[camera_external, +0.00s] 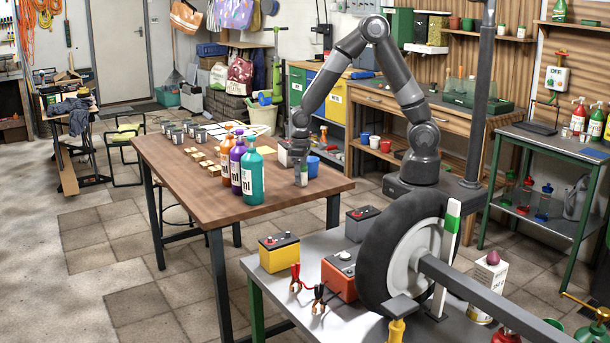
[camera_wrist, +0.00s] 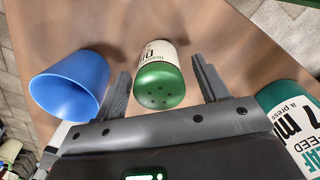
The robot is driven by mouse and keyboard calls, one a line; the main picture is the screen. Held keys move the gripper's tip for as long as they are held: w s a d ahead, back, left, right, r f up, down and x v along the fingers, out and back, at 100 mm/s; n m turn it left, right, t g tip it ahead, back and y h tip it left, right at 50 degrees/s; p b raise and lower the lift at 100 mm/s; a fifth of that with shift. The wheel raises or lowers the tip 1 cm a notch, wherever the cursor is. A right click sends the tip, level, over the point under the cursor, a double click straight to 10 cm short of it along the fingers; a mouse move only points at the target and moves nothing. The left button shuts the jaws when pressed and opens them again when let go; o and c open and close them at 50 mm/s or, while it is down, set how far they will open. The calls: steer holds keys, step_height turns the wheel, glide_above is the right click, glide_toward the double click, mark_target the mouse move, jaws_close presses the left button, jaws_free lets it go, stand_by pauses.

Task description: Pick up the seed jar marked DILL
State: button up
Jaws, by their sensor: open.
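A small jar with a green, holed lid and a pale label (camera_wrist: 157,76) is in the middle of the wrist view. Its lettering is only partly readable; it seems to start with "DI". My gripper (camera_wrist: 160,68) is open, with one finger on each side of the jar and a gap visible on both sides. In the external view my gripper (camera_external: 301,172) is low over the near right part of the wooden table (camera_external: 190,172), and the jar is largely hidden there.
A blue cup (camera_wrist: 70,85) stands just left of the fingers in the wrist view. A teal bottle (camera_wrist: 290,120) is close on the right. Orange (camera_external: 228,150), purple (camera_external: 237,165) and teal bottles stand together on the table. Several small cans sit at its far end.

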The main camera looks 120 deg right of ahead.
steer(key=shift+f, duration=0.1)
steer(key=c, duration=1.1)
